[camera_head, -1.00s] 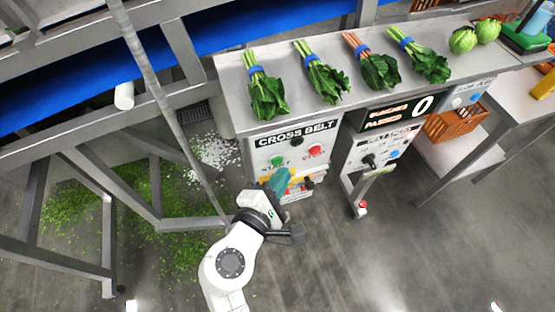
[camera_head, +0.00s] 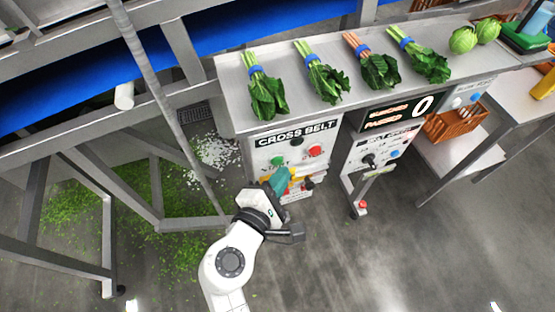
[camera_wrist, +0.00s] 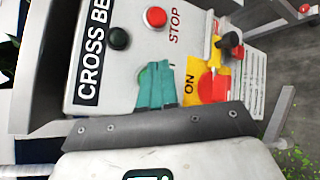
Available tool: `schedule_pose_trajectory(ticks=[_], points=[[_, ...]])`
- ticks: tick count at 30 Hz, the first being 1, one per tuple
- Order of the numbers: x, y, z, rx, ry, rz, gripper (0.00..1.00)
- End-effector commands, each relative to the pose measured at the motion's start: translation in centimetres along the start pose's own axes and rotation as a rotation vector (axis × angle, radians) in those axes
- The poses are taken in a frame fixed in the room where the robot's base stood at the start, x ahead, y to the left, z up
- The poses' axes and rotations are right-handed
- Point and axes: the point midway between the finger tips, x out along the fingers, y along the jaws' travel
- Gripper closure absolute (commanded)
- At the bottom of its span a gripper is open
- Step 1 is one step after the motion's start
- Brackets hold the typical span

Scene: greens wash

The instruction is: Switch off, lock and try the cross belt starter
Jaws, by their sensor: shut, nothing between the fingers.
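The cross belt starter (camera_head: 262,160) is a pale panel under the steel bench; in the wrist view it shows sideways (camera_wrist: 100,100). It has a red STOP button (camera_wrist: 155,17), a black round fitting (camera_wrist: 119,38) and a green button mostly hidden behind my fingers. Beside them is a yellow plate (camera_wrist: 191,72) marked ON with a red switch part (camera_wrist: 213,88) and a black knob (camera_wrist: 231,41). My gripper (camera_wrist: 157,70), with teal fingers, is shut and empty in front of the panel, beside the yellow plate. Contact cannot be told. I see no lock clearly.
The bench (camera_head: 230,75) above carries several bunches of greens. A belt speed panel (camera_head: 376,155) stands to the right, with a small red object (camera_head: 362,205) near its foot. Frame legs and a slanted pole (camera_head: 170,100) are on the left. Floor at lower right is clear.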

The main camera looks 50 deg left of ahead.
Motion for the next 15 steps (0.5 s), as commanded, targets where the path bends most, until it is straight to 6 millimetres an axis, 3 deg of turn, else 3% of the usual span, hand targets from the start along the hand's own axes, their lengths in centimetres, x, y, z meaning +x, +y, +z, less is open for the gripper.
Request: schedule_pose_trajectory(ticks=[15], points=[[0.48,0.40,-0.36,0.000,0.000,0.000,1.00]])
